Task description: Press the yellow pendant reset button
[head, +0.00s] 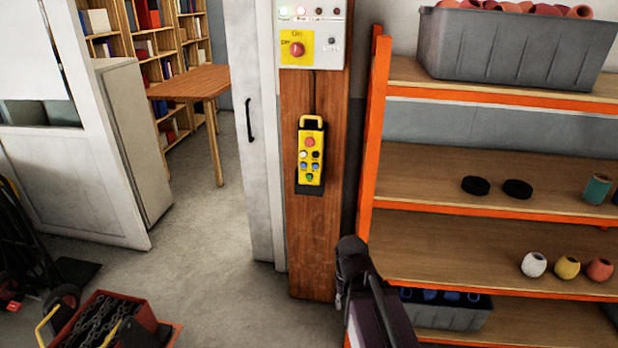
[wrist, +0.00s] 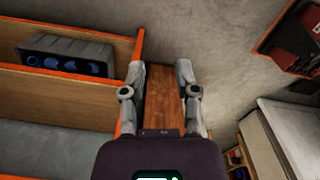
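The yellow pendant (head: 311,158) hangs by a black cable on a wooden post (head: 312,235) in the head view. It carries a red button at the top, and white, black, blue and green buttons below. I cannot make out a separate yellow button on its yellow face. My dark arm (head: 375,305) shows below and right of the pendant, apart from it. In the wrist view my gripper (wrist: 160,73) is open and empty, with the wooden post (wrist: 162,100) showing between its fingers. The pendant does not show in the wrist view.
A control box (head: 313,32) with a red knob on a yellow plate is above the pendant. An orange-framed shelf (head: 470,225) stands close on the right, with a grey bin (head: 515,45) on top. A red crate (head: 112,322) is at lower left. The floor in the middle left is clear.

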